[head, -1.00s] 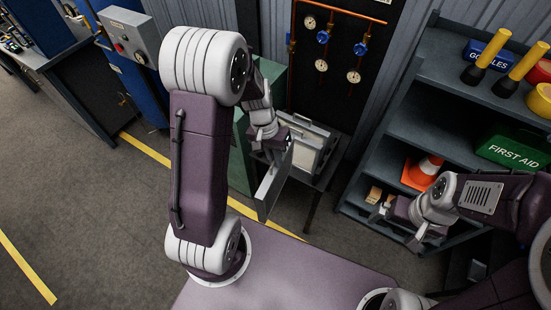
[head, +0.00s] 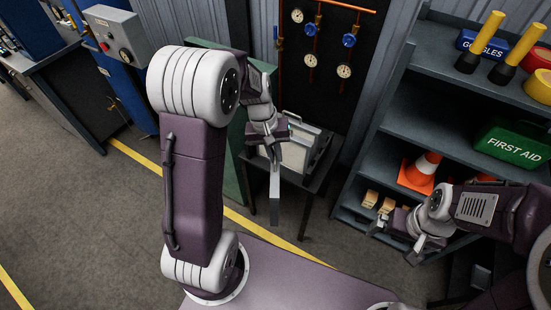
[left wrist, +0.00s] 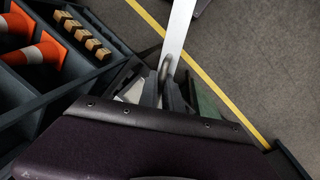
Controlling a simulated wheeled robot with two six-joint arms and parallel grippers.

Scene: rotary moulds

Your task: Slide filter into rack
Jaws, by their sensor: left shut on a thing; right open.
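My left gripper (head: 272,148) is shut on the filter (head: 275,198), a flat pale panel. In the head view the filter hangs below the fingers, seen nearly edge-on, in front of the rack's stand. In the left wrist view the filter (left wrist: 179,32) is a narrow white strip running up from the fingers (left wrist: 167,85). The rack (head: 303,150), a grey frame with pale panels, stands just behind my left gripper, which partly hides it. The filter appears to be outside it. My right gripper (head: 396,226) is open and empty near the shelf unit.
The rack rests on a dark stand (head: 313,190) beside a green cabinet (head: 232,170). Gauges and pipes (head: 312,60) are on the wall behind. A shelf unit (head: 378,150) on the right holds an orange cone (head: 420,172), wooden blocks (head: 371,198) and a first-aid box (head: 513,146).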

